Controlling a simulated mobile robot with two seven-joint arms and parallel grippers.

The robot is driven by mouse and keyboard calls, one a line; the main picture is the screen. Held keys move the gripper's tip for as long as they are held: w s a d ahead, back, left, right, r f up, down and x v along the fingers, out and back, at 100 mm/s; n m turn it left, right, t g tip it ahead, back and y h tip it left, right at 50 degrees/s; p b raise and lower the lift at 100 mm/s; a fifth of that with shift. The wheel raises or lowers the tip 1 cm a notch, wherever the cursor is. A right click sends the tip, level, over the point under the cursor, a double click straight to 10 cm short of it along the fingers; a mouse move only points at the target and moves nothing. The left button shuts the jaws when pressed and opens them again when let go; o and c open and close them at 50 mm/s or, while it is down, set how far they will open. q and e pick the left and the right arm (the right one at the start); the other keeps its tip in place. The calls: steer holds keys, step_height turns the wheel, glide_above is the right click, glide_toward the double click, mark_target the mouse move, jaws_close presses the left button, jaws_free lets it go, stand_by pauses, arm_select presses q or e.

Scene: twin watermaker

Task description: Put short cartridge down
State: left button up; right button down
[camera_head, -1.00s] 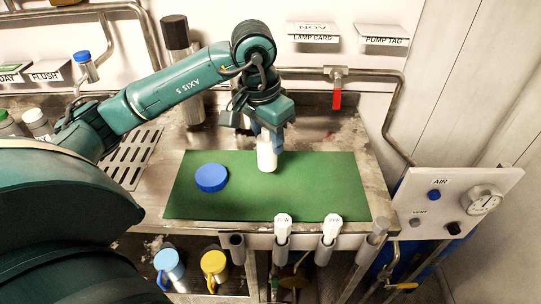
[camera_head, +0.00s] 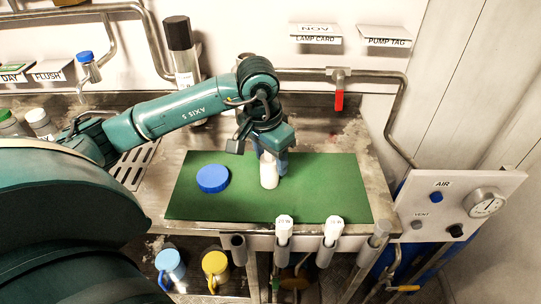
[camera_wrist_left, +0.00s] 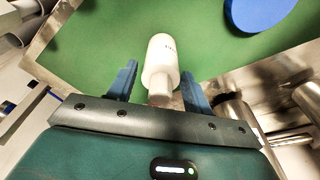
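The short cartridge (camera_head: 268,172) is a white cylinder with a narrower neck, standing on the green mat (camera_head: 320,190) right of the blue disc. In the left wrist view the cartridge (camera_wrist_left: 161,62) sits between the two blue fingers. My left gripper (camera_head: 271,160) is low over the mat around the cartridge. Its fingers (camera_wrist_left: 160,78) are spread, with a narrow gap showing beside the cartridge. The cartridge's base contact is hard to see. My right gripper is in neither view.
A blue disc (camera_head: 213,178) lies on the mat's left part. Two white-capped cartridges (camera_head: 284,226) stand in holders along the bench's front edge. A gauge panel (camera_head: 455,205) is at the right. The mat's right half is clear.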

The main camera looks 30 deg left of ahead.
mark_target(264, 163)
arm_select(q)
steer(key=shift+o, duration=0.8)
steer(key=shift+r+p, duration=0.2)
steer(key=shift+p, duration=0.1)
step_height(264, 163, up, 12)
steer(key=s, duration=0.1)
steer(key=shift+s+a+b, duration=0.2)
steer(key=shift+s+b, duration=0.1)
steer(key=shift+s, duration=0.1)
steer(key=shift+s+f, duration=0.1)
steer(key=shift+f, duration=0.05)
